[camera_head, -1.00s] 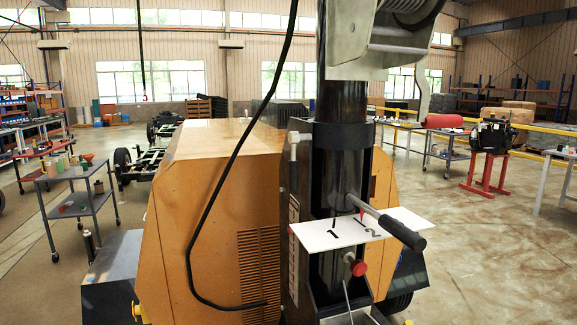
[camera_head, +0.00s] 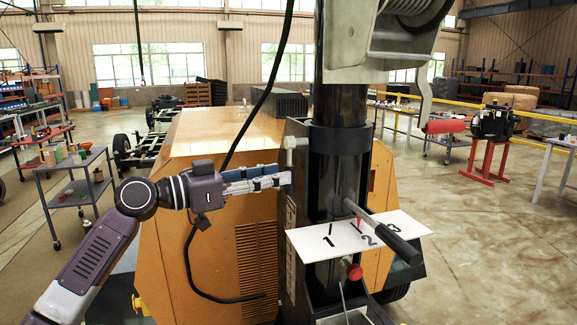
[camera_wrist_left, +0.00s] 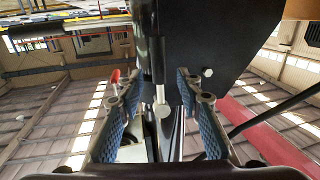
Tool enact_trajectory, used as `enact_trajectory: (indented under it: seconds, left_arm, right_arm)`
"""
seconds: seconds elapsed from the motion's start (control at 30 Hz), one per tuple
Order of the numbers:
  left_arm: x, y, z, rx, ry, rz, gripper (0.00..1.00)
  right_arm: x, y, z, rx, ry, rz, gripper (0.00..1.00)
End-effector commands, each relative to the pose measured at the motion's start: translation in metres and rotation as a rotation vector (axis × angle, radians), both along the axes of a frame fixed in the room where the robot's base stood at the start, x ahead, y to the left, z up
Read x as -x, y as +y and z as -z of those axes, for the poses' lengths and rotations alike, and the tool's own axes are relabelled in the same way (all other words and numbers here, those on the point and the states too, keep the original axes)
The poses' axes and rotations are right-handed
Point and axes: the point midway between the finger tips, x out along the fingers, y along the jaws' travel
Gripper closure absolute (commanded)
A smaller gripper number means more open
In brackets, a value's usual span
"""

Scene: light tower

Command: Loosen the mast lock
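The black mast (camera_head: 337,185) stands upright with a thick collar around it. A grey T-shaped handle (camera_head: 291,146), which looks like the mast lock, sticks out on the collar's left side. My left gripper (camera_head: 286,175) reaches in from the left, its fingertips at the lower part of this handle. In the left wrist view, the fingers (camera_wrist_left: 155,88) are spread apart, with a pale round-ended rod (camera_wrist_left: 161,107) between them, not visibly clamped. My right gripper is not in view.
A white plate numbered 1 to 3 (camera_head: 310,241) surrounds the mast below, with a black-gripped lever (camera_head: 398,243) over it. A red knob (camera_head: 354,272) sits under it. An orange cabinet (camera_head: 215,140) stands behind my left arm; a black cable hangs before it.

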Motion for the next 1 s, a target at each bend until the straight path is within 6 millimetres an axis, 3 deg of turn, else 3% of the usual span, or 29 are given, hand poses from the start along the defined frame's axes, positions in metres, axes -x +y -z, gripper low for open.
enact_trajectory:
  seconds: [0.23, 0.6, 0.9, 1.0]
  left_arm:
    - [-0.017, -0.03, -0.003, 0.002, 0.001, -0.001, 0.67]
    - [-0.021, -0.036, 0.0, 0.0, 0.001, -0.003, 0.67]
    - [-0.021, -0.036, 0.0, 0.0, 0.001, -0.003, 0.99]
    - [-0.021, -0.036, 0.0, 0.0, 0.001, -0.003, 1.0]
  right_arm:
    - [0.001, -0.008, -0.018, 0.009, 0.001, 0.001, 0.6]
    - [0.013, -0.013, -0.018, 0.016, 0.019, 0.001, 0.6]
    - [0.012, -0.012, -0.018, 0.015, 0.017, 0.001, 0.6]
    - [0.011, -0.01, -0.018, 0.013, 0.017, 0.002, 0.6]
